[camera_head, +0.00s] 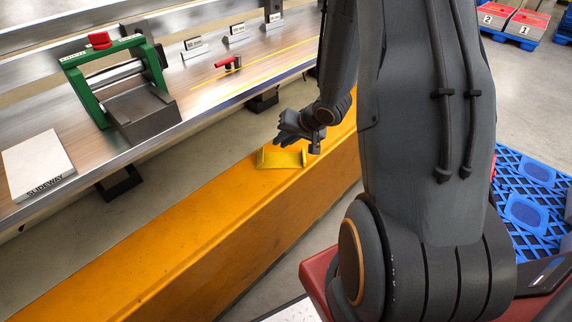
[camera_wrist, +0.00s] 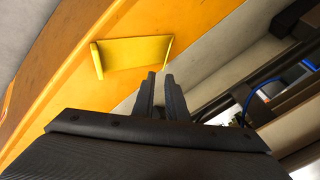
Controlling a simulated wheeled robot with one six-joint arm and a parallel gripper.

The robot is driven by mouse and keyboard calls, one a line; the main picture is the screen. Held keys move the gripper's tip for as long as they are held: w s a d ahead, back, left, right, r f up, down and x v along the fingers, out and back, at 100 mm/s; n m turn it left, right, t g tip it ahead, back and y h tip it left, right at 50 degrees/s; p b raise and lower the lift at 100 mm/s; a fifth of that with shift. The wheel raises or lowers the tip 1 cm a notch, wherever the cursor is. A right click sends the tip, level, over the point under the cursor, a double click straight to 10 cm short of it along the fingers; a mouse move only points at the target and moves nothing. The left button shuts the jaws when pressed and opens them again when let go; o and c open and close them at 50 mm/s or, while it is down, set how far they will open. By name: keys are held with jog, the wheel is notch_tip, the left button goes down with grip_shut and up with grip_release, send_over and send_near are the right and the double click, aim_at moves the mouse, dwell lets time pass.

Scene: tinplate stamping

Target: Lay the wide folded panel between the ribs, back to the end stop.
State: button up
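A yellow folded panel (camera_head: 281,159) lies on top of the orange beam, with an upturned flange at each end. In the wrist view the panel (camera_wrist: 135,53) is ahead of my gripper, its right flange standing nearly in line with the fingers. My gripper (camera_wrist: 160,75) has its two dark fingers a little apart, with a narrow gap between them and nothing seen held. In the head view my gripper (camera_head: 284,138) is just above the panel's far side; contact cannot be told. I cannot pick out the ribs or the end stop for certain.
The orange beam (camera_head: 190,260) runs in front of a metal bench (camera_head: 230,95). On the bench are a green-framed roller device (camera_head: 104,75), a white block marked SLIDEWAY (camera_head: 38,165), a red-handled part (camera_head: 229,64) and small signs. A blue pallet (camera_head: 535,170) is at right.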

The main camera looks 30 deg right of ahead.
aim_at(267, 161)
jog(key=f+y, duration=0.1)
jog(key=a+f+m, duration=0.1)
jog(key=f, duration=0.1)
jog(key=shift+w+f+y+b, duration=0.1)
jog(key=shift+y+b, duration=0.3)
jog(key=shift+w+r+x, duration=0.15)
jog(key=shift+x, duration=1.75)
jog(key=shift+w+r+x, duration=0.1)
jog(key=shift+w+x, duration=0.1)
jog(key=shift+x, duration=1.7)
grip_shut()
jog(key=shift+r, duration=0.15)
